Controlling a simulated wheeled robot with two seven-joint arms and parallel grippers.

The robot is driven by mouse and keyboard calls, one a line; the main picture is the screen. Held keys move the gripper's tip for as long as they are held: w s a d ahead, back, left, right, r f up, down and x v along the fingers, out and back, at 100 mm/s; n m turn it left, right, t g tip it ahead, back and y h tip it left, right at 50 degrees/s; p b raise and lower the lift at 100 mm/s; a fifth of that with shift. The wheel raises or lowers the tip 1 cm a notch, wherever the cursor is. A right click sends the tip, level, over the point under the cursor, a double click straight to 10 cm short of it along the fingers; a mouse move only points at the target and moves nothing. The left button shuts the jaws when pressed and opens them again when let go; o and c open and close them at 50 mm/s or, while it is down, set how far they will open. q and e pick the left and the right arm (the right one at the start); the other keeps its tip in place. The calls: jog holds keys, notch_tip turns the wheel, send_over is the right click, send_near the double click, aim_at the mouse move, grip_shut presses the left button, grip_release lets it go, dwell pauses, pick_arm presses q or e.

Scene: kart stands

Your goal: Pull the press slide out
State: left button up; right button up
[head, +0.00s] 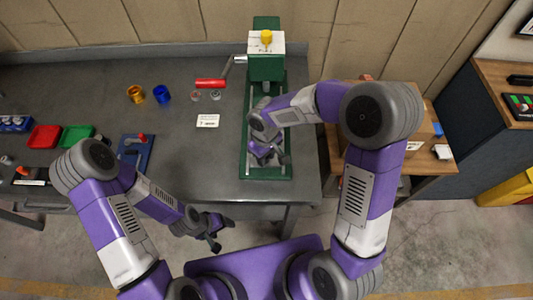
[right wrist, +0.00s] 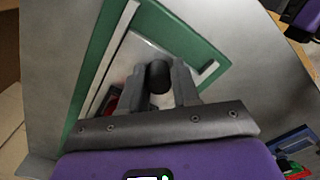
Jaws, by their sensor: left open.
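The green press (head: 266,68) stands at the back of the grey table, with a long green frame (head: 245,150) and pale rails running towards me. My right gripper (head: 270,157) is over the near part of this frame, and my arm hides much of it. In the right wrist view my right gripper (right wrist: 160,82) has its fingers close on both sides of a black knob (right wrist: 159,77), seemingly shut on it. A pale plate (right wrist: 140,55), apparently the slide, lies between the green borders. My left gripper (head: 212,235) is open and empty, in front of the table's edge.
A red-handled lever (head: 211,83), yellow cup (head: 137,94), blue cup (head: 162,94) and white card (head: 207,121) are left of the press. Red and green trays (head: 45,137) lie far left. A wooden side table (head: 420,160) stands right.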

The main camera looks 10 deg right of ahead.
jog(key=o, duration=0.4)
jog(key=shift+s, duration=0.25)
jog(key=shift+w, duration=0.1)
jog(key=shift+r, duration=0.1)
jog(key=shift+r, duration=0.35)
notch_tip(320, 180, up, 7)
jog(key=shift+f+p, duration=0.15)
jog(key=shift+p, duration=0.55)
notch_tip(320, 180, up, 6)
jog(key=p, duration=0.4)
jog(key=shift+p, duration=0.4)
